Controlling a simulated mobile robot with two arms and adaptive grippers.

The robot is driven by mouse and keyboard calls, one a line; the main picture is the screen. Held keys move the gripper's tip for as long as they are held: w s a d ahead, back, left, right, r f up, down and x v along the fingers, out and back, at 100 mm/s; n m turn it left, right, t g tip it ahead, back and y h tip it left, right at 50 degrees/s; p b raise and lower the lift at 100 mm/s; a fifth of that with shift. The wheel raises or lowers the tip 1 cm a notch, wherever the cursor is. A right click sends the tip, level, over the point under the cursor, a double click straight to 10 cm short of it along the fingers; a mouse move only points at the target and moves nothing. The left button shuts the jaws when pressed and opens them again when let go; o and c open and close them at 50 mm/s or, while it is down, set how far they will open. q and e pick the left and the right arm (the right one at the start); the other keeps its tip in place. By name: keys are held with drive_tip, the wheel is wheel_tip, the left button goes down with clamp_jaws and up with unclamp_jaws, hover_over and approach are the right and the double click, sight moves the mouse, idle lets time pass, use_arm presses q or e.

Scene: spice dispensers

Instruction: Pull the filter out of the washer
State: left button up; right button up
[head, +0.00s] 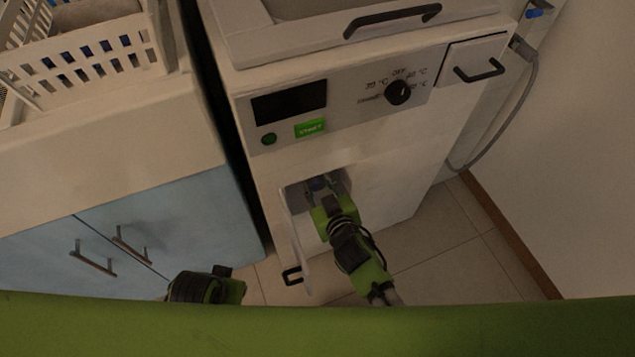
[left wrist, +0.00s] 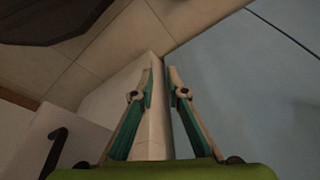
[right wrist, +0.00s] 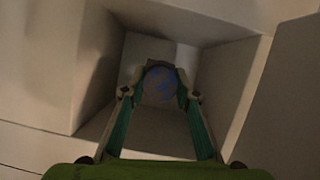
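The white washer (head: 385,165) stands in the middle of the head view. Its small lower hatch door (head: 297,238) is swung open to the left. The filter (right wrist: 160,85), round with a bluish mark, sits in the recess behind the hatch. My right gripper (head: 322,195) reaches into this recess. In the right wrist view, its fingers (right wrist: 160,92) lie on both sides of the filter. Whether they press on it is unclear. My left gripper (left wrist: 162,80) is empty, with a narrow gap between its fingertips, low near the blue cabinet. Its fingertips are not clear in the head view.
A blue cabinet (head: 170,215) with a white top stands left of the washer, with a narrow dark gap between them. A white basket (head: 85,60) stands on it. The washer's detergent drawer (head: 470,60) is closed. Tiled floor (head: 440,265) is free at the right.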

clamp_jaws()
drive_tip(key=shift+s, duration=0.1)
use_arm(q)
drive_tip(key=shift+f, duration=0.1)
use_arm(e)
drive_tip(key=shift+s, duration=0.1)
drive_tip(key=shift+s+d, duration=0.25)
drive_tip(key=shift+s, duration=0.15)
use_arm(q)
drive_tip(key=shift+s+f, duration=0.15)
drive_tip(key=shift+f, duration=0.45)
use_arm(e)
drive_tip(key=shift+s, duration=0.1)
use_arm(q)
drive_tip(key=shift+w+f+p, duration=0.25)
drive_tip(key=shift+f+p, duration=0.2)
drive_tip(key=shift+f, duration=0.15)
use_arm(e)
drive_tip(key=shift+s+d, duration=0.3)
drive_tip(key=shift+s, duration=0.35)
use_arm(q)
drive_tip(key=shift+s+f, duration=0.25)
drive_tip(key=shift+f, duration=0.15)
use_arm(e)
drive_tip(key=shift+s+d, duration=0.15)
drive_tip(key=shift+s, duration=0.25)
use_arm(q)
drive_tip(key=shift+f, duration=0.1)
